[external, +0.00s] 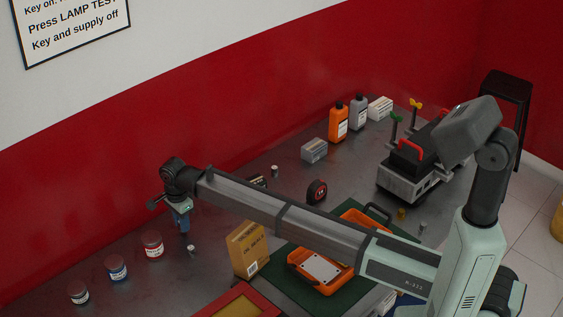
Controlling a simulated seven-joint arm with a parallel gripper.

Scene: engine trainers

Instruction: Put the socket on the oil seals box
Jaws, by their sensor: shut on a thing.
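The oil seals box (247,250) is a yellow-brown carton standing upright on the bench near the middle; its print is too small to read fully. My gripper (183,212) points down at the left end of my outstretched arm, to the left of the box and higher than its top in the picture. It is shut on a small dark blue upright cylinder, which I take to be the socket (183,224). The fingertips are too small to make out clearly. The socket appears apart from the box.
A small metal piece (191,248) stands below my gripper. Several jars, including a red-banded one (153,245), stand to the left. A red-edged tray (240,304) lies in front of the box, and an orange case (318,268) to its right. A tape measure (317,191) lies behind my arm.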

